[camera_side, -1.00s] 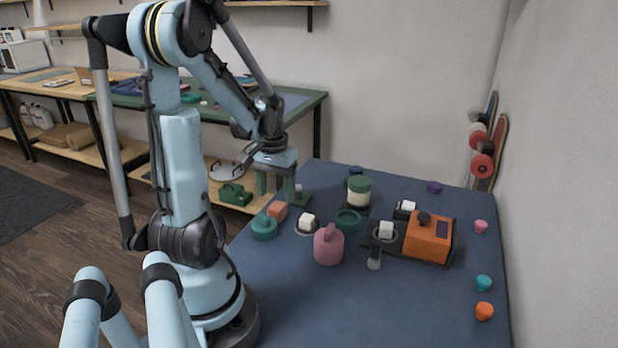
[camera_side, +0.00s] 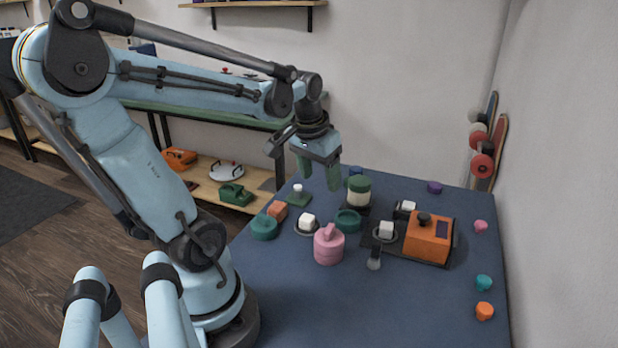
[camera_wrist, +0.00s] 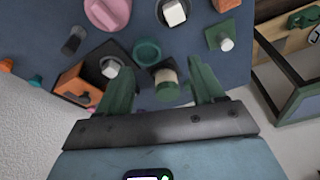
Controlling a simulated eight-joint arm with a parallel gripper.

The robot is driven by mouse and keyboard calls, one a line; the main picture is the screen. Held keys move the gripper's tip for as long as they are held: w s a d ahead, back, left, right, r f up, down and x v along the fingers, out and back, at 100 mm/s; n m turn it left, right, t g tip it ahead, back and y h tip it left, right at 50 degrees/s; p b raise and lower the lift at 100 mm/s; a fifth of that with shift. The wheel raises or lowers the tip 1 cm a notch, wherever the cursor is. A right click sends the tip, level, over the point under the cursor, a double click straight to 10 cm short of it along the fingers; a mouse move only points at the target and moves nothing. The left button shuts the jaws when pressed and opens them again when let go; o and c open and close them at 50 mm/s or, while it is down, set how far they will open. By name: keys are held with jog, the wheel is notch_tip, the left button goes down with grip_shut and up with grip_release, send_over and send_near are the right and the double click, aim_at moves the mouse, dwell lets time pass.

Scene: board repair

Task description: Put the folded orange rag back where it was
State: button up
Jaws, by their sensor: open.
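A small folded orange piece (camera_side: 278,210), which looks like the rag, lies near the left edge of the blue table (camera_side: 330,305), just behind a teal lidded pot (camera_side: 264,228).
An orange box (camera_side: 428,238) stands on a dark base at the right. A pink pot (camera_side: 328,246), a teal ring (camera_side: 347,221) and a white cube (camera_side: 307,220) stand mid-table. A green plate with a white post (camera_side: 297,196) is at the far left. The front table is clear.

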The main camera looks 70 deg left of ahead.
jog(key=w+d+m+t, duration=0.1)
jog(key=d+m+t, duration=0.1)
jog(key=d, duration=0.6)
jog(key=w+d+m+t+h, duration=0.1)
jog(key=w+d+m+t, duration=0.1)
jog(key=d, duration=0.6)
jog(key=shift+r+m+t, duration=0.25)
jog(key=shift+m+t, duration=0.15)
jog(key=shift+m, duration=0.3)
